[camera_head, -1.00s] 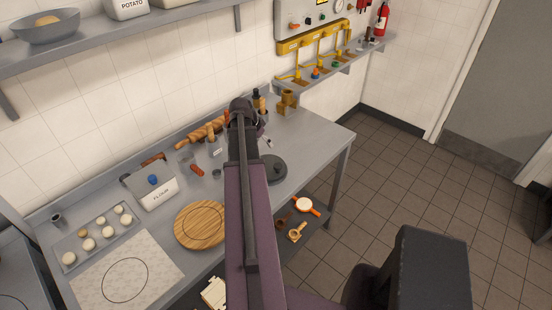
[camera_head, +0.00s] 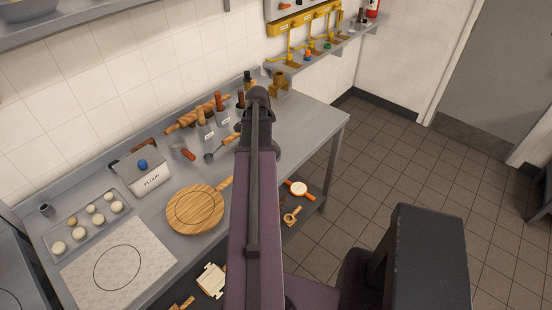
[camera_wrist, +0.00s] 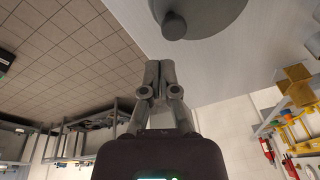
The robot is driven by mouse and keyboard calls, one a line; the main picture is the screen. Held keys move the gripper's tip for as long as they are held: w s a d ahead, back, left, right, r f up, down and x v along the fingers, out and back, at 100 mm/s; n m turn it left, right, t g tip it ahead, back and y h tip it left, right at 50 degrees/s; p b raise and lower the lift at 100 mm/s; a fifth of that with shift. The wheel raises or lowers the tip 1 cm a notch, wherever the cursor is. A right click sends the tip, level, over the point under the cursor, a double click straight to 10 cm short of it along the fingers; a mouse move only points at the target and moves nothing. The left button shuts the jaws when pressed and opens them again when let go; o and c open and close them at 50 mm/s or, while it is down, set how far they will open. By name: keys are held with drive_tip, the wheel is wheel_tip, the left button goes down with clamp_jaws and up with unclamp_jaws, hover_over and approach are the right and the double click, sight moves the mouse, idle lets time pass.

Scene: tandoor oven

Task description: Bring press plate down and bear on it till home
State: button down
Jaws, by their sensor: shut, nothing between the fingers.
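A dark grey round plate with a knob, possibly the press plate, lies on the steel counter. In the head view only its right edge (camera_head: 277,151) shows beside my arm, which hides the rest. In the wrist view the plate (camera_wrist: 218,14) is cut off by the top edge, and its knob (camera_wrist: 174,25) shows just beyond my fingertips. My gripper (camera_wrist: 159,66) is shut and empty, with its fingers towards the plate and apart from the knob in the picture. I cannot tell the height of the gap. My gripper is hidden behind my arm in the head view.
A round wooden board (camera_head: 196,209), a flour box (camera_head: 145,172) and a tray of dough balls (camera_head: 108,224) lie left on the counter. Rolling pins and tool holders (camera_head: 207,134) line the wall. The counter's right end (camera_head: 318,119) is clear.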

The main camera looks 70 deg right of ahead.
sight(280, 168)
drive_tip(key=s+f+m+t+b, duration=0.6)
drive_tip(key=s+m, duration=0.4)
drive_tip(key=m, duration=0.4)
drive_tip(key=shift+f+t+b, duration=0.4)
drive_tip(key=shift+t+b, duration=0.1)
drive_tip(key=shift+b, duration=0.6)
drive_tip(key=shift+d+f, duration=0.1)
drive_tip(key=b+x, duration=0.8)
drive_tip(key=x, duration=0.2)
drive_tip(key=shift+b, duration=0.35)
drive_tip(key=shift+w+r+p, duration=0.2)
drive_tip(key=shift+r+p, duration=0.4)
drive_tip(key=shift+w+d+r+p, duration=0.2)
drive_tip(key=shift+w+r+p, duration=0.2)
drive_tip(key=shift+r+p, duration=0.15)
drive_tip(key=shift+w+d+r+p, duration=0.25)
drive_tip(key=shift+w+r+p, duration=0.15)
drive_tip(key=shift+r+p, duration=0.15)
